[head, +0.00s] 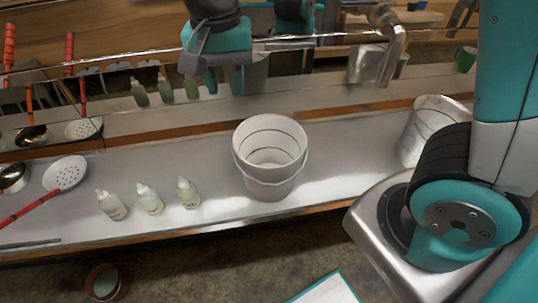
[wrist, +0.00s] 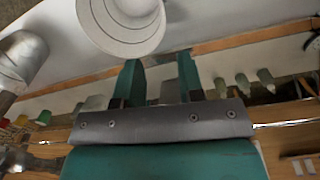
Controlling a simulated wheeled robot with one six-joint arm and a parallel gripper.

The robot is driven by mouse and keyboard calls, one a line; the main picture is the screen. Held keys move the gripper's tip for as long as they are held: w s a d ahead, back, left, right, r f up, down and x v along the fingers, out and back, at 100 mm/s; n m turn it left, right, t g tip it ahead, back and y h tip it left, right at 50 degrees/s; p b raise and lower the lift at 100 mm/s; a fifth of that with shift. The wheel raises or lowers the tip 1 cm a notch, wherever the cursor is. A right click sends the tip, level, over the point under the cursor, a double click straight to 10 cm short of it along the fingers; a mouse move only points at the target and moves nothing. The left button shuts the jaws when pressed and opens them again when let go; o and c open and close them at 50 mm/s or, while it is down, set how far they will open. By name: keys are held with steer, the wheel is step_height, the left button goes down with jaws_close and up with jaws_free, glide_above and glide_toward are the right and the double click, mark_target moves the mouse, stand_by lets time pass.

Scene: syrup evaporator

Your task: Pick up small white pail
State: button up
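The small white pail (head: 268,186) stands upright on the metal counter in the middle of the head view. It looks empty, and its thin handle hangs down at the front. My gripper (head: 225,88) is up and to the left of it in the head view, fingers pointing down, apart from the pail. In the wrist view the pail (wrist: 121,28) is at the top edge, partly cut off, just past my fingertips. The two teal fingers of my gripper (wrist: 158,62) are spread with nothing between them.
A metallic pail (head: 428,118) stands at the right behind my arm. A tap (head: 390,45) is at the back. The shiny back panel shows reflections. The counter beside the pail is clear.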

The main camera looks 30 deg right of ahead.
mark_target(236, 138)
steer(key=shift+m, duration=0.9)
steer(key=shift+w+d+f+p, duration=0.15)
steer(key=shift+f+p, duration=0.3)
steer(key=shift+f, duration=2.5)
steer(key=shift+w+d+f+p, duration=0.15)
steer(key=shift+f+p, duration=0.35)
steer(key=shift+f, duration=2.4)
steer(key=shift+d+f+p, duration=0.15)
steer(key=shift+f+p, duration=0.3)
steer(key=shift+f, duration=2.5)
steer(key=shift+c, duration=0.2)
jaws_close()
